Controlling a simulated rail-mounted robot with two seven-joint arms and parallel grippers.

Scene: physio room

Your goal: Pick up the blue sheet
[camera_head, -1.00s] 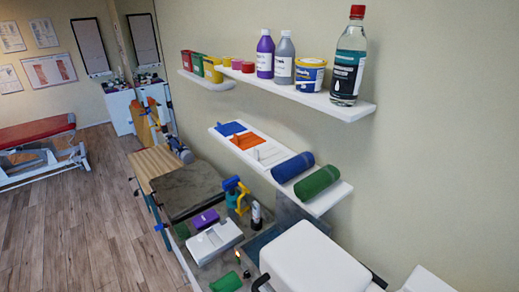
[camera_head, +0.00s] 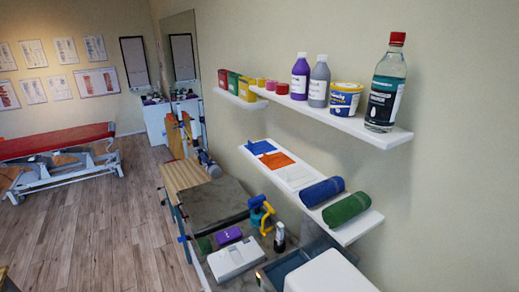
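The blue sheet (camera_head: 261,147) lies flat at the far left end of the lower white wall shelf (camera_head: 300,181). An orange sheet (camera_head: 277,160) lies beside it, then a white one (camera_head: 294,176). A rolled blue towel (camera_head: 321,192) and a rolled green towel (camera_head: 346,209) lie at the near right end of the same shelf. Neither of my grippers shows in the head view, so what they hold cannot be seen.
An upper shelf (camera_head: 340,123) carries bottles and tubs above the lower one. A red treatment table (camera_head: 55,140) stands left; wooden floor between is clear.

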